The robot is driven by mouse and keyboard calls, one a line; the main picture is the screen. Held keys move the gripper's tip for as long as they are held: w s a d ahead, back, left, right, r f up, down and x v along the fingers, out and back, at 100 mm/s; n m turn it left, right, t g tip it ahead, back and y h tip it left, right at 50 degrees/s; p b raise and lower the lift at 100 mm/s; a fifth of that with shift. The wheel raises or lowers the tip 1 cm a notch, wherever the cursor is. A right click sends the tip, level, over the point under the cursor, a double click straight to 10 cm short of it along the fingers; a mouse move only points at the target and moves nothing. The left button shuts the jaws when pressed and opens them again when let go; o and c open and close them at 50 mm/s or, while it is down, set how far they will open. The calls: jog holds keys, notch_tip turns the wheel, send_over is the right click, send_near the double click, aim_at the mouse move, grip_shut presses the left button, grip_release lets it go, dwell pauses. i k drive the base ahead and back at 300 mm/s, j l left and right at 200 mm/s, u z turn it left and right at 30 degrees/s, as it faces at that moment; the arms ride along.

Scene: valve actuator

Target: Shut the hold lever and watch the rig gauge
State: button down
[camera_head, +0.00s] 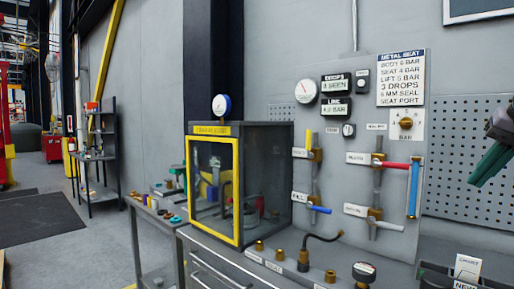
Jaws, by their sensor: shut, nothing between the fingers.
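A grey panel (336,232) on the wall carries several levers with small labels too blurred to read surely, so I cannot tell which is the hold lever. A yellow handle (309,140) points up and a blue handle (319,209) lies nearly level below it. A red handle (396,165) lies nearly level, with a pale handle (388,225) below. A white round gauge (306,91) is at the panel's upper left. A blue-rimmed gauge (222,104) stands on the yellow-framed box. My gripper (477,179), dark with green fingers, is shut and empty at the right edge, apart from the levers.
The yellow-framed clear box (240,185) stands on the bench left of the panel. Brass fittings and a bent black hose (322,238) stand along the bench front. Digital displays (337,107) and a notice (400,79) sit high on the panel. A pegboard (458,140) is behind my gripper.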

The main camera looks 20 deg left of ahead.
aim_at(310, 155)
jog(key=u, duration=0.6)
jog(key=i+j+u, duration=0.1)
jog(key=u, duration=0.3)
jog(key=i+j+u, duration=0.15)
jog(key=j+u, duration=0.15)
jog(key=u, duration=0.15)
